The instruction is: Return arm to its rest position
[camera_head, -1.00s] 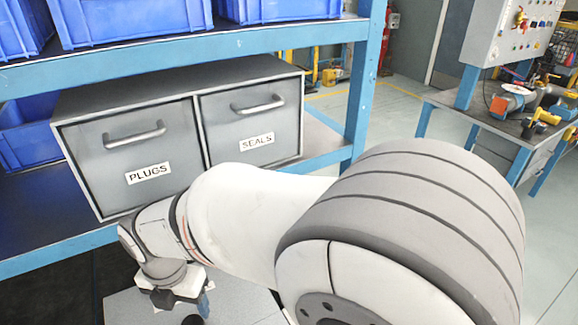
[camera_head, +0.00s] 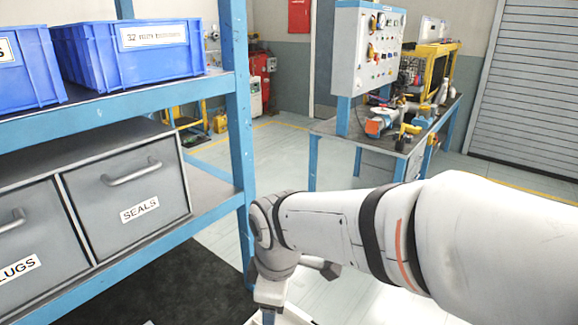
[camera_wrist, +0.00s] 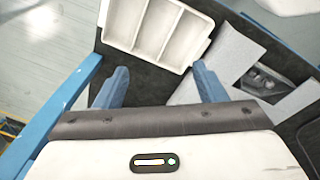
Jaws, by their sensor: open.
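My arm (camera_head: 350,230) reaches in from the right edge of the head view, with its wrist low beside the shelf's front right post. My gripper (camera_wrist: 160,86) shows in the wrist view with its two blue fingers spread apart and nothing between them. In the head view the gripper is mostly cut off by the bottom edge. It points down, above a dark mat and a white compartment tray (camera_wrist: 136,48), apart from the tray.
A blue shelf (camera_head: 236,100) at left holds grey PLUGS (camera_head: 35,235) and SEALS (camera_head: 130,195) drawers, both shut, and blue bins (camera_head: 130,55) above. A workbench (camera_head: 375,140) with a control panel (camera_head: 365,50) stands behind. Floor between them is open. A grey plate (camera_wrist: 230,70) lies beside the tray.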

